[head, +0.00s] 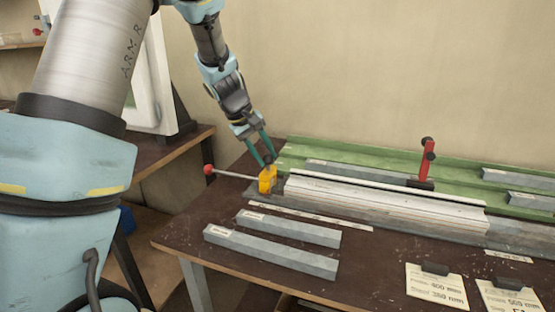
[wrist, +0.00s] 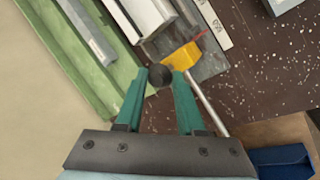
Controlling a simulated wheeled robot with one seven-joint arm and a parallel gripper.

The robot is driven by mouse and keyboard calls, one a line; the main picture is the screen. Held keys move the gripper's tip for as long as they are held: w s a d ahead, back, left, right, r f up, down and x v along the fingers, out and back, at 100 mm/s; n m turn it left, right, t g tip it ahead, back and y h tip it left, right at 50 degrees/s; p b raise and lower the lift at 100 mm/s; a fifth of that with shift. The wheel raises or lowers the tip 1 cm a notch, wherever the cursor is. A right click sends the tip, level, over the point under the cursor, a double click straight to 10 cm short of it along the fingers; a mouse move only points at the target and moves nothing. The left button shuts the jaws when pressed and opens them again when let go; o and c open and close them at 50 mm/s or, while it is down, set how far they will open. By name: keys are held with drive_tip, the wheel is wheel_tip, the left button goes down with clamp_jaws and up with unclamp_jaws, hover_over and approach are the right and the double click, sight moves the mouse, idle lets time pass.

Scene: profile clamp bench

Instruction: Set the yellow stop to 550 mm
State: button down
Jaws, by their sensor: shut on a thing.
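The yellow stop (head: 267,180) sits at the left end of the bench, close to the left end of the white profile (head: 390,197). It also shows in the wrist view (wrist: 181,57). My gripper (head: 266,159) is above the stop, pointing down. In the wrist view its green fingers (wrist: 159,76) are shut on the round dark knob (wrist: 160,75) beside the yellow body. A white scale strip (head: 310,215) lies along the bench in front of the profile; its numbers are too small to read in the head view.
A rod with a red ball (head: 208,170) sticks out left of the stop. A red clamp (head: 427,162) stands on the profile's far side. Grey bars (head: 270,251) lie in front, others on the green tray (head: 345,153). Two cards (head: 437,285) lie front right.

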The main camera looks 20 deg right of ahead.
drive_tip(key=shift+w+a, duration=0.2)
drive_tip(key=shift+w, duration=0.05)
drive_tip(key=c, duration=0.5)
unclamp_jaws()
drive_tip(key=shift+r, duration=0.1)
drive_tip(key=b+v, duration=0.1)
drive_tip(key=v, duration=0.9)
drive_tip(key=shift+a+r, duration=0.2)
drive_tip(key=shift+r, duration=0.05)
